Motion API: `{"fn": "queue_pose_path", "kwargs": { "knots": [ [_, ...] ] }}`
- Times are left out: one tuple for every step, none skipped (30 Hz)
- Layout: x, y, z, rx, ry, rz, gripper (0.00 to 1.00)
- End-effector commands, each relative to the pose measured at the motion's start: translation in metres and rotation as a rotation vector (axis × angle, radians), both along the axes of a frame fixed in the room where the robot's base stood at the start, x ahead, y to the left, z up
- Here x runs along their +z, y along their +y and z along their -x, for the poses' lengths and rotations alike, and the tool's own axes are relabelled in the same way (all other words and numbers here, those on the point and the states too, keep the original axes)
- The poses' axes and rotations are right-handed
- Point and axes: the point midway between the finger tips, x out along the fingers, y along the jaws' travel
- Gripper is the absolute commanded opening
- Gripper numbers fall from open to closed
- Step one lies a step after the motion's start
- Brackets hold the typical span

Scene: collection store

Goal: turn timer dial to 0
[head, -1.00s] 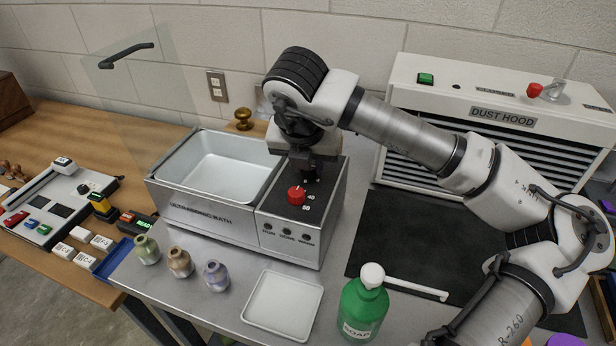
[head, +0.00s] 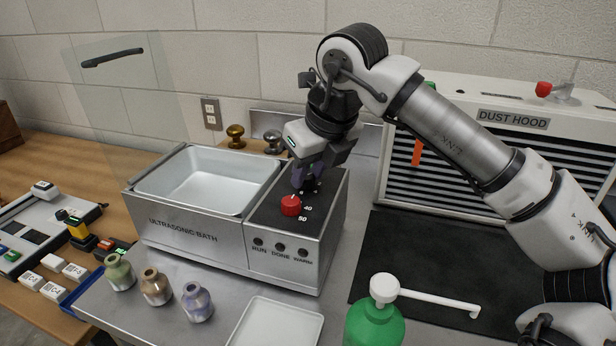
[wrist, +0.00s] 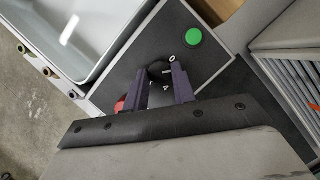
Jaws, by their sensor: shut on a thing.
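The ultrasonic bath (head: 190,238) is a steel box with an open basin and a black control panel (head: 270,212). My gripper (head: 308,184) points down at the rear of this panel, its wrist tilted. In the wrist view, the two fingers (wrist: 162,84) are shut around a dark round dial (wrist: 158,69), partly hidden between them. White marks show beside it, one like a 0. A red knob (head: 291,205) with marks reading 40 and 50 is in front of my gripper; its edge also shows in the wrist view (wrist: 120,104).
A green button (wrist: 193,36) is on the panel near the fingers. Run, done and warm lamps (head: 281,246) line the bath's front. Small bottles (head: 157,286), a white tray (head: 272,330) and a green soap bottle (head: 374,322) stand in front. The dust hood (head: 500,150) is at right.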

Motion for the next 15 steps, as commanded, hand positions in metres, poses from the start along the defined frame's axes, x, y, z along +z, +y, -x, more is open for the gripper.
{"fn": "queue_pose_path", "kwargs": {
  "knots": [
    [-0.0008,-0.0004,-0.0008,0.043,0.001,-0.003,0.03],
    [-0.0007,-0.0005,-0.0009,0.072,0.001,-0.004,0.03],
    [-0.0006,-0.0007,-0.0011,0.110,0.001,-0.003,0.03],
    [-0.0004,-0.0009,-0.0013,0.137,0.001,-0.003,0.03],
    [-0.0002,-0.0011,-0.0015,0.165,0.001,-0.003,0.03],
    [-0.0001,-0.0012,-0.0017,0.201,0.001,-0.003,0.03],
    [0.0000,-0.0013,-0.0018,0.227,0.001,-0.003,0.03],
    [0.0001,-0.0013,-0.0020,0.252,0.001,-0.003,0.03],
    [0.0003,-0.0013,-0.0024,0.285,0.000,-0.002,0.03],
    [0.0004,-0.0014,-0.0026,0.309,0.001,-0.003,0.03],
    [0.0004,-0.0014,-0.0028,0.332,0.001,-0.003,0.03],
    [0.0004,-0.0016,-0.0029,0.360,0.000,-0.002,0.03],
    [0.0004,-0.0018,-0.0031,0.381,0.000,-0.001,0.03],
    [0.0003,-0.0020,-0.0031,0.399,0.001,-0.002,0.03],
    [0.0002,-0.0023,-0.0034,0.423,0.001,-0.002,0.03]
  ]
}}
